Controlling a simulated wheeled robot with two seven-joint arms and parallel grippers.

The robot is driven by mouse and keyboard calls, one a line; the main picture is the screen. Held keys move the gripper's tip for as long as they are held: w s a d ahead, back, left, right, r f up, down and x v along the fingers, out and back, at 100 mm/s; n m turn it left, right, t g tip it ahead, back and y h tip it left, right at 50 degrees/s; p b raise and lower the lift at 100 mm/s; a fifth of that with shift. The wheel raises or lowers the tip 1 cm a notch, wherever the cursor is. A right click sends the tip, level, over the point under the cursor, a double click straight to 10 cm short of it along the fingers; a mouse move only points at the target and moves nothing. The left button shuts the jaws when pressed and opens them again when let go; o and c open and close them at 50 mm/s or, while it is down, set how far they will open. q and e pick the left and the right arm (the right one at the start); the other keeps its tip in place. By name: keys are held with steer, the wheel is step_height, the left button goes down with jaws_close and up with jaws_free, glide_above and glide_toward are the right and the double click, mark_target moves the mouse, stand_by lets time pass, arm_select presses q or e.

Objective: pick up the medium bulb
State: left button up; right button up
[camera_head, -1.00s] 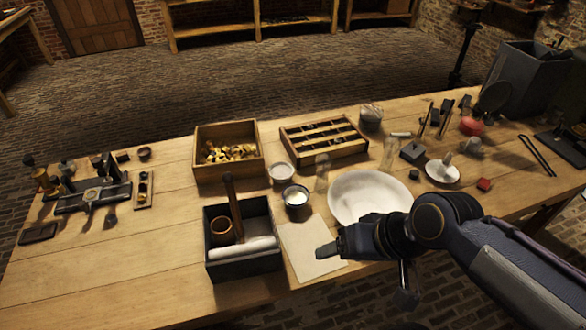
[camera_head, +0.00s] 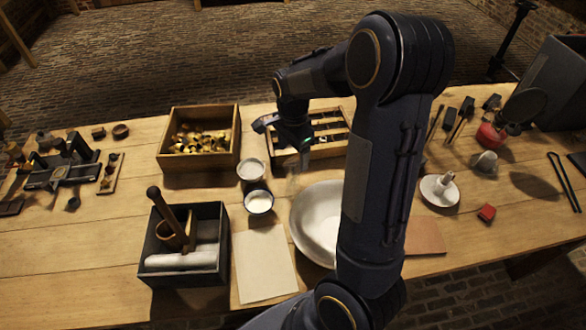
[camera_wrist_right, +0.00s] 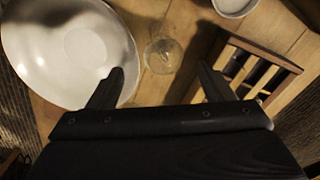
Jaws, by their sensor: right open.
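A clear glass piece (camera_wrist_right: 162,55), which looks like a bulb, stands on the table in the right wrist view, between the white bowl and the slotted rack. I cannot tell its size class. In the head view a faint glass shape (camera_head: 293,184) shows just below my right gripper (camera_head: 287,148). In the wrist view the two fingers of my right gripper (camera_wrist_right: 160,75) are spread, with the glass piece beyond the gap between them, apart from both. My right gripper is empty. My left gripper is not in view.
The white bowl (camera_head: 312,217) stands close to the glass. The slotted wooden rack (camera_head: 330,148), a crate of brass parts (camera_head: 199,168), two small jars and a dark box (camera_head: 151,271) are around it. My right arm hides part of the table's right half.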

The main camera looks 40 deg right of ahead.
mark_target(293, 159)
steer(key=f, duration=0.4)
steer(key=shift+w+d+f+p, duration=0.15)
steer(key=shift+w+f+p, duration=0.1)
steer(key=shift+p, duration=0.15)
steer(key=c, duration=1.2)
